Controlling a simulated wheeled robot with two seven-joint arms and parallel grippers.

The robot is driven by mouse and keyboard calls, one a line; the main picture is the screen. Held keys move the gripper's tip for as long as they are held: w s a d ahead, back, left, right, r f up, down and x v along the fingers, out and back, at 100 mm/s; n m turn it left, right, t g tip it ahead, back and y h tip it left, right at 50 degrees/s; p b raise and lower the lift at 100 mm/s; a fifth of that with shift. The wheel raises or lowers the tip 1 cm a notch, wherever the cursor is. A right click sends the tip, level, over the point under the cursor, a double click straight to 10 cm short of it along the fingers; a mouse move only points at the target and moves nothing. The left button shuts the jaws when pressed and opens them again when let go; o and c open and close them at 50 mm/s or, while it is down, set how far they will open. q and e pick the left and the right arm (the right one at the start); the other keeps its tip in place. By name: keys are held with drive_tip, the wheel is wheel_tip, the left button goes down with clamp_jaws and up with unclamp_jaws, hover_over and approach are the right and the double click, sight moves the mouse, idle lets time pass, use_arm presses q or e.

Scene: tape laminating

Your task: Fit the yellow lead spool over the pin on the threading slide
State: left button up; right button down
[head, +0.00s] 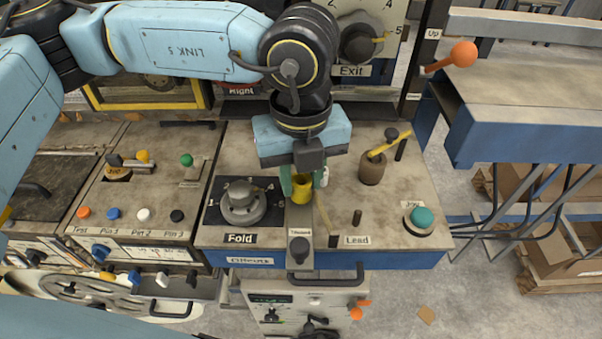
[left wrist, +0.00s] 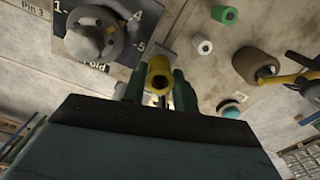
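The yellow lead spool (head: 303,187) is between the green fingers of my left gripper (head: 301,184), over the centre of the grey machine top. The left wrist view shows the spool (left wrist: 159,72) with a finger close against each side and its open bore facing the camera. The gripper looks shut on it. The threading slide (head: 300,221), a narrow metal strip with a dark knob (head: 299,247) at its front, runs forward from beneath the spool. The pin is not visible; the gripper and spool cover that area. I cannot tell the spool's height above the slide. My right gripper is not in view.
The round Fold dial (head: 242,203) stands just left of the slide. A white spool (left wrist: 205,47) and a green spool (left wrist: 224,15) stand to the right. Further right are a brown pot (head: 371,170) with a yellow-handled tool and a teal knob (head: 422,217).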

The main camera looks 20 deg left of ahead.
use_arm(q)
drive_tip(key=o, duration=0.5)
wheel_tip(320, 180, up, 13)
drive_tip(key=shift+r+b, duration=0.2)
drive_tip(key=shift+b, duration=0.4)
